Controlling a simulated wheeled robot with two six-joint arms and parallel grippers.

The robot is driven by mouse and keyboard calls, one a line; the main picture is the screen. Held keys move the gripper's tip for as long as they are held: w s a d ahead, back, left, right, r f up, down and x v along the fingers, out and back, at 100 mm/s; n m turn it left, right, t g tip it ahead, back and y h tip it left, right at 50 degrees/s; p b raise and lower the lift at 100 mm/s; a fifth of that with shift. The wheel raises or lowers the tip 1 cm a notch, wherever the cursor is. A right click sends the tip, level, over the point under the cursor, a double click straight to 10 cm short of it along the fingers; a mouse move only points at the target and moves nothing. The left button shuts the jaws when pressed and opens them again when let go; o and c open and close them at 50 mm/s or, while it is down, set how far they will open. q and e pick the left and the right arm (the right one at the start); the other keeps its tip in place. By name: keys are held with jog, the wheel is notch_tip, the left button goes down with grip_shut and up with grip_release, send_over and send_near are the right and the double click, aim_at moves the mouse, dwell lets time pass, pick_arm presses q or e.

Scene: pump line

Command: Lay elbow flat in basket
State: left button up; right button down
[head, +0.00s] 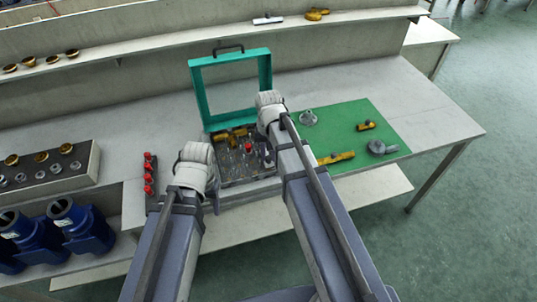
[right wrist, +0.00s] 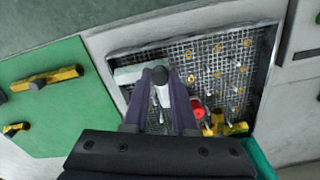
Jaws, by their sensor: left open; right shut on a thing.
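The wire-mesh basket (head: 252,181) stands on the bench inside a case with its teal-framed lid open; its mesh also shows in the right wrist view (right wrist: 205,63). My right gripper (right wrist: 161,88) is over the basket, shut on a pale grey part, seemingly the elbow (right wrist: 161,96), seen only in part between the fingers. I cannot tell whether it touches the mesh.
The basket holds several small fittings, a red piece (right wrist: 197,109) and yellow parts (right wrist: 235,129). The teal lid (head: 265,72) stands up behind. A green mat (head: 365,110) at right carries yellow fittings and grey parts. A rack with red-topped pieces (head: 149,178) stands left of my left gripper.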

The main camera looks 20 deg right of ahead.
jog(key=shift+f+b, duration=0.95)
jog(key=shift+f, duration=0.1)
jog(key=c, duration=0.6)
grip_release()
jog(key=shift+c, duration=0.2)
notch_tip(320, 180, up, 8)
jog(key=p, duration=0.8)
jog(key=shift+f, duration=0.15)
